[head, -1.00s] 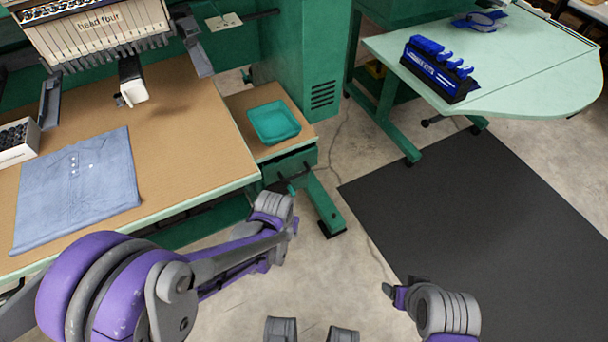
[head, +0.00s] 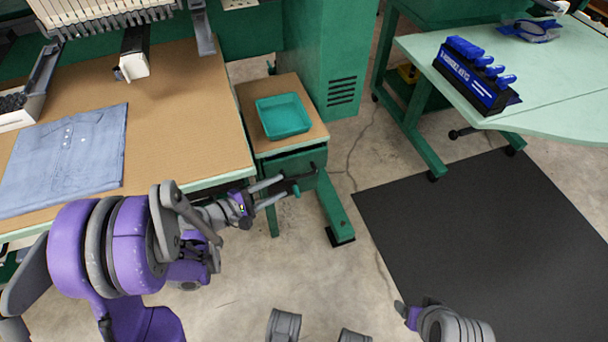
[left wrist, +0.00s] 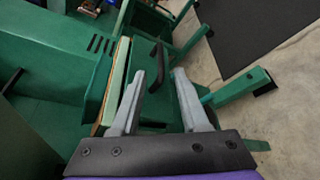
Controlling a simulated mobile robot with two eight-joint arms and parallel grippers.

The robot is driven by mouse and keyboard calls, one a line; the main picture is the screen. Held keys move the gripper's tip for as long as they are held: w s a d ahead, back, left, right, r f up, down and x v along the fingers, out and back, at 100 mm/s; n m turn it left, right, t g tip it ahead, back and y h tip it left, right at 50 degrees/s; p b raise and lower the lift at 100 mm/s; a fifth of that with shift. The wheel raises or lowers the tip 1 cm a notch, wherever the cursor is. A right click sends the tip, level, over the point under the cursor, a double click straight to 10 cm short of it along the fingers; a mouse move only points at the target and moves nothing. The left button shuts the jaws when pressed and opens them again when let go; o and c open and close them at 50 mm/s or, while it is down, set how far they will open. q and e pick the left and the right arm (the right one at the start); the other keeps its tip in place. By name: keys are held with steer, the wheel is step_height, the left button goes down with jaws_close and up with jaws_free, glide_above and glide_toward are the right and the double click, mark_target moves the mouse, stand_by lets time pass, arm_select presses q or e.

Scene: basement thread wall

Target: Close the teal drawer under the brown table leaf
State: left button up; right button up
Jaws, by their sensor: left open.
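The brown table leaf (head: 245,95) juts out beside the larger table, with a teal tray on it. The teal drawer (head: 290,163) is under it, its dark green-teal front facing me; how far it stands out is hard to tell. A black bar handle (head: 308,175) is on it and also shows in the left wrist view (left wrist: 156,53). My left gripper (head: 290,182) is open and empty at the handle; in the left wrist view its fingers (left wrist: 163,75) point toward the drawer, and contact cannot be told. My right gripper (head: 405,312) is low at right, its fingers unclear.
The teal tray (head: 283,116) sits on the leaf. A green cabinet (head: 335,60) stands behind it, and a green leg with a black foot (head: 340,225) below. A denim piece (head: 65,155) lies on the left table. A black mat (head: 490,235) covers the right floor.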

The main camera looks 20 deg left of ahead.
mark_target(297, 178)
arm_select(q)
steer(key=b+x, duration=0.1)
steer(key=x, duration=0.8)
steer(key=shift+w+d, duration=0.1)
steer(key=shift+c, duration=0.3)
jaws_close()
stand_by(0.8)
